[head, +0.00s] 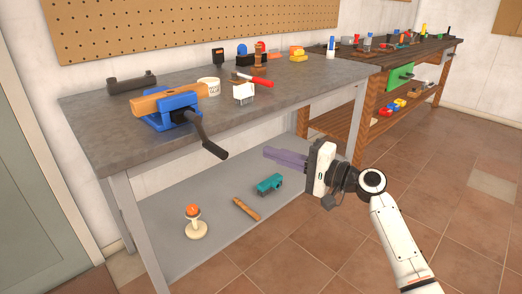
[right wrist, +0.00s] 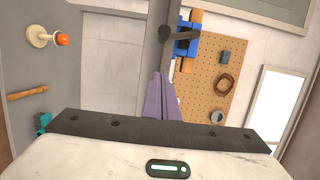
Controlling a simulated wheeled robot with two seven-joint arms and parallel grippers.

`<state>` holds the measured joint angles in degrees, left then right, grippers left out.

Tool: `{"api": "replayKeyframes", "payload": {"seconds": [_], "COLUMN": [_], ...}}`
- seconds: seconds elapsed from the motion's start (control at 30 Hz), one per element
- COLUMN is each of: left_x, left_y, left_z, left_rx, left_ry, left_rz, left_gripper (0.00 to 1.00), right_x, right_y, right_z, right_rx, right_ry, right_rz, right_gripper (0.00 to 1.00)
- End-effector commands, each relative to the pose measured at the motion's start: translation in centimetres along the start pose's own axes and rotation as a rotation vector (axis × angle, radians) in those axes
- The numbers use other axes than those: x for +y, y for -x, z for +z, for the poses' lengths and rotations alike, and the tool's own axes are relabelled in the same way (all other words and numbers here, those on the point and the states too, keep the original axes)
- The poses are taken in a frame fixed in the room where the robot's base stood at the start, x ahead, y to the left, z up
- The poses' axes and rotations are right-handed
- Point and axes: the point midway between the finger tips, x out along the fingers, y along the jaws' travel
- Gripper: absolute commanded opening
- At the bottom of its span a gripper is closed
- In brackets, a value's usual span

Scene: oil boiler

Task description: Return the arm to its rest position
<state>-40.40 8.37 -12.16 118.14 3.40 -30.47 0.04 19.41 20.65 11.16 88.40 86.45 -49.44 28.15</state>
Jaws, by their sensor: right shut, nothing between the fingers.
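My right gripper (head: 270,153) is in the head view at the front edge of the grey workbench (head: 95,125), in front of the space between its top and lower shelf. Its purple fingers are shut together with nothing between them and point left. In the right wrist view the shut fingers (right wrist: 165,78) point up toward the bench edge. The right arm (head: 395,240) comes in from the lower right over the tiled floor. My left gripper is not in the head view.
A blue vise (head: 178,103) with a dark handle (head: 207,137) overhangs the bench's front edge, left of the gripper. The lower shelf (head: 165,255) holds an orange-topped object (head: 193,212), a brown stick (head: 246,209) and a teal tool (head: 270,184). Floor (head: 470,225) at right is clear.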

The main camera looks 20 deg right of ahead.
Motion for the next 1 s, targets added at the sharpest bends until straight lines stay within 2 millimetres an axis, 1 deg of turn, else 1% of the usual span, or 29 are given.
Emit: {"api": "replayKeyframes", "payload": {"seconds": [0.13,0.3,0.57,0.67,0.77,0.87,0.9,0.97,1.0], "left_x": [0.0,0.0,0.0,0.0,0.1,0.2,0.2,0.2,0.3], "left_y": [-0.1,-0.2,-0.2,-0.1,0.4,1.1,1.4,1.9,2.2], "left_z": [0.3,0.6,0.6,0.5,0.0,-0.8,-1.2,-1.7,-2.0], "left_rx": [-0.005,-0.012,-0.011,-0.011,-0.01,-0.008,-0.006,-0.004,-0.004], "left_ry": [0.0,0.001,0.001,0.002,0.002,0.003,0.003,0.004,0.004], "left_rz": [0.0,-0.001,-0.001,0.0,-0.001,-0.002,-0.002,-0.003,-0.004], "left_gripper": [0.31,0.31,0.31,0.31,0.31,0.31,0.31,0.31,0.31], "right_x": [0.0,0.0,0.0,0.6,3.3,8.5,11.0,14.7,17.0], "right_y": [0.5,0.6,0.5,0.5,0.7,1.5,2.2,3.6,4.8], "right_z": [0.0,0.0,0.0,0.2,1.4,3.8,5.2,7.6,9.3], "right_rx": [0.0,0.0,0.0,0.002,0.011,0.02,0.02,0.01,-0.002], "right_ry": [0.0,0.0,0.0,0.008,0.05,0.151,0.207,0.305,0.375], "right_rz": [0.0,0.0,0.0,0.015,0.083,0.213,0.276,0.375,0.438], "right_gripper": [0.0,0.0,0.0,0.0,0.0,0.0,0.0,0.0,0.0]}}
